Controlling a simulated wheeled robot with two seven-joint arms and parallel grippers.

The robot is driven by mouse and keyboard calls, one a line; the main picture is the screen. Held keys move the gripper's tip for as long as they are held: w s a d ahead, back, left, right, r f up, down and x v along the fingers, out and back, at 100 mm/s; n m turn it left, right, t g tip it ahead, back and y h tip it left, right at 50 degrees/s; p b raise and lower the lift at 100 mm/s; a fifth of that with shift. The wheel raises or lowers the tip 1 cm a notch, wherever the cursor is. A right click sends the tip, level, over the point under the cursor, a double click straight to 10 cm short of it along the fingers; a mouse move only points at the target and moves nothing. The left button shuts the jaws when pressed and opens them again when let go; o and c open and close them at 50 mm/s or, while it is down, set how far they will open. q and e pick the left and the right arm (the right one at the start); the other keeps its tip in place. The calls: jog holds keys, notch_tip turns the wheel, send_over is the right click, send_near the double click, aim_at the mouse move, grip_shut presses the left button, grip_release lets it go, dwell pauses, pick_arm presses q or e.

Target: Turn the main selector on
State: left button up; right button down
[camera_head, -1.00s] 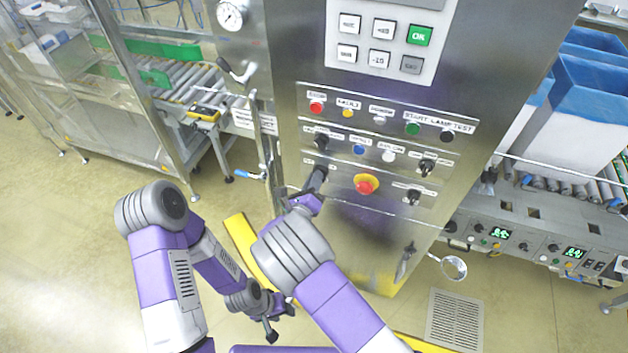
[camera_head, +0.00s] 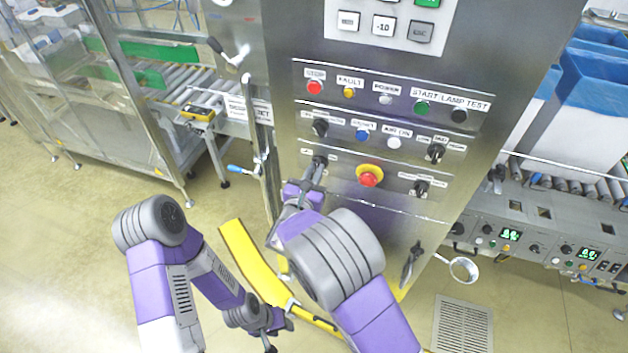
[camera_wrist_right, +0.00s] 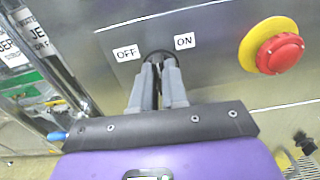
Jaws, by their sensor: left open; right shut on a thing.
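The main selector (camera_wrist_right: 158,56) is a dark knob on the steel panel, between an OFF label (camera_wrist_right: 126,53) and an ON label (camera_wrist_right: 185,41) in the wrist view. My right gripper (camera_wrist_right: 158,68) is shut on it, its two grey fingers coming from below. The fingers hide most of the knob, so I cannot tell which label it points to. In the head view the right gripper (camera_head: 317,168) meets the panel's lower row at the left. My left gripper (camera_head: 272,338) is open and empty, low by the floor, well apart from the panel.
A red emergency stop on a yellow base (camera_head: 369,177) sits just right of the selector. Other black knobs (camera_head: 421,188) and buttons fill the panel. A vertical rail (camera_wrist_right: 58,62) runs on its left.

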jog(key=shift+s+d+f+m+b, duration=0.15)
jog(key=shift+m+b, duration=2.05)
jog(key=shift+b, duration=1.15)
jog(key=shift+w+d+m+b, duration=0.15)
jog(key=shift+m+b, duration=2.05)
jog(key=shift+b, duration=1.1)
jog(key=shift+s, duration=0.1)
jog(key=c, duration=1.2)
grip_release()
jog(key=shift+o, duration=0.2)
jog(key=v, duration=0.7)
jog(key=shift+s, duration=0.3)
jog(key=shift+a, duration=0.1)
